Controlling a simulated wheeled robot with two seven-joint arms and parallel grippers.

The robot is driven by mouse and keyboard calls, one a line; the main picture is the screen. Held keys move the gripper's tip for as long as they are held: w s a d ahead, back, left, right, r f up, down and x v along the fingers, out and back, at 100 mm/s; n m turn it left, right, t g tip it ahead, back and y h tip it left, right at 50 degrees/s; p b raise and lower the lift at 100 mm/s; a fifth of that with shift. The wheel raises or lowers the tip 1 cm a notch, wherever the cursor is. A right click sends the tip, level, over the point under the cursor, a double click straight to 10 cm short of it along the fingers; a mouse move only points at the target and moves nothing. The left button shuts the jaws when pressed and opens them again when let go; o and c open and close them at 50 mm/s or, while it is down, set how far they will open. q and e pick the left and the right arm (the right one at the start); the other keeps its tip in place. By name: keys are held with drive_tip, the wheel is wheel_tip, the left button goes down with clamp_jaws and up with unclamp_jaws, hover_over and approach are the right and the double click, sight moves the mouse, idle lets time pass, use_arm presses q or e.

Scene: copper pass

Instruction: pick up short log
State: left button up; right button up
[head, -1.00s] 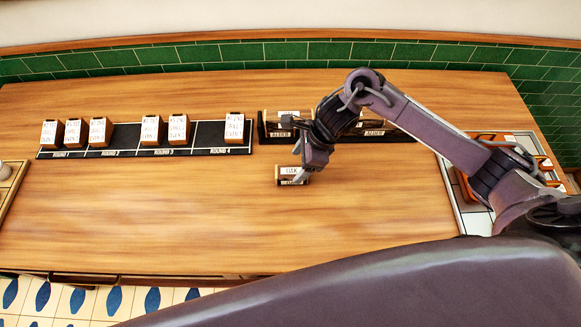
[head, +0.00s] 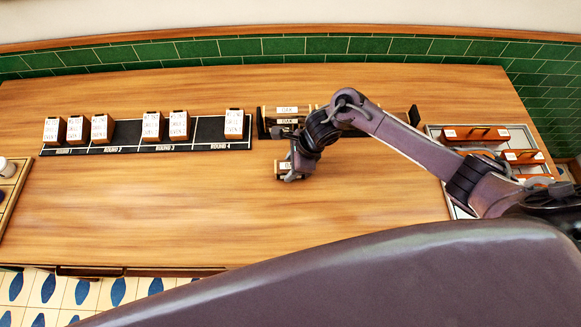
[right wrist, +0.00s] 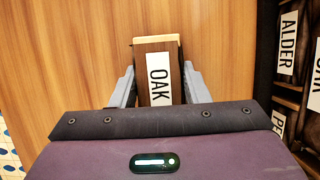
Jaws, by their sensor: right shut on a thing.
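A short dark log with a white OAK label (right wrist: 159,85) sits between the two grey fingers of my right gripper (right wrist: 158,88) in the right wrist view. The fingers are shut on its sides. In the head view the same log (head: 282,170) is partly covered by my right gripper (head: 290,172), just in front of the log rack. I cannot tell whether it touches the table. My left gripper does not show.
A dark rack (head: 263,125) with labelled logs, OAK and others, stands behind the gripper. A black board (head: 208,131) with ROUND markings holds several labelled blocks at left. A tray (head: 520,138) with orange-brown pieces lies at right. The front table is clear.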

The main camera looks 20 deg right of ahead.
drive_tip(key=shift+c, duration=0.4)
drive_tip(key=shift+r, duration=0.1)
drive_tip(key=shift+r, duration=0.2)
wheel_tip(320, 180, up, 7)
drive_tip(key=shift+w+b, duration=0.15)
drive_tip(key=shift+b, duration=0.95)
wheel_tip(320, 180, up, 12)
drive_tip(key=shift+r, duration=0.2)
